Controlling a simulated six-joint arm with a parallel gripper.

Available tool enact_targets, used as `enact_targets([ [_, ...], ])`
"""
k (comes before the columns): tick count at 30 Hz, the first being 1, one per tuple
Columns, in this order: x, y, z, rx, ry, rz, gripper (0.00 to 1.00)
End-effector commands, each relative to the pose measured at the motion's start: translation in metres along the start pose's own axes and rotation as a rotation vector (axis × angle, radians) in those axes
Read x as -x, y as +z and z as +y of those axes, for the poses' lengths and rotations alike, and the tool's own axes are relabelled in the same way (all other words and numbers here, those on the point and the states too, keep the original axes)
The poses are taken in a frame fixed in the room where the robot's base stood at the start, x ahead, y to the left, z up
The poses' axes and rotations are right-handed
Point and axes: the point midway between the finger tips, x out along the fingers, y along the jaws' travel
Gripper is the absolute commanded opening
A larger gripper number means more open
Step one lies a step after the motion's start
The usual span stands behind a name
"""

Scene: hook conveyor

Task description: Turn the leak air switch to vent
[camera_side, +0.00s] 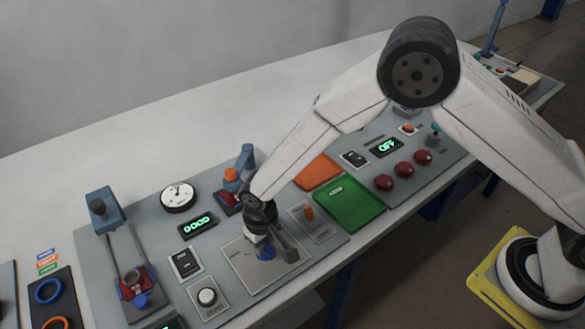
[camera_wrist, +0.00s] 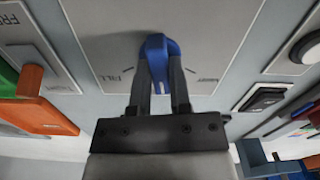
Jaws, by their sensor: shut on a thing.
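The leak air switch has a blue handle (camera_wrist: 157,45) on a grey plate (camera_wrist: 215,30) in the wrist view. A FILL label lies left of the handle and another, hard to read, lies right. The handle sits roughly between the labels; its exact angle is partly hidden by my fingers. My gripper (camera_wrist: 159,78) is shut on the handle, with one dark finger on each side. In the side view my gripper (camera_side: 268,238) reaches down over the plate, and a bit of the blue handle (camera_side: 266,254) shows beneath it.
An orange lever (camera_side: 309,213) stands close right of the plate, beside a green tray (camera_side: 350,204). A black rocker switch (camera_side: 185,263) and a round white button (camera_side: 207,297) lie left. A display (camera_side: 198,225) reads GOOD. Red knobs (camera_side: 404,169) are farther right.

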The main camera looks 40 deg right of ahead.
Motion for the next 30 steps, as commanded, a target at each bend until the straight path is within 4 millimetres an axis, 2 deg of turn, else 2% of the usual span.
enact_targets([
  [21,0.0004,0.0003,0.0001,0.635,0.000,-0.002,0.00],
  [30,0.0005,0.0003,0.0001,0.832,0.000,-0.002,0.00],
])
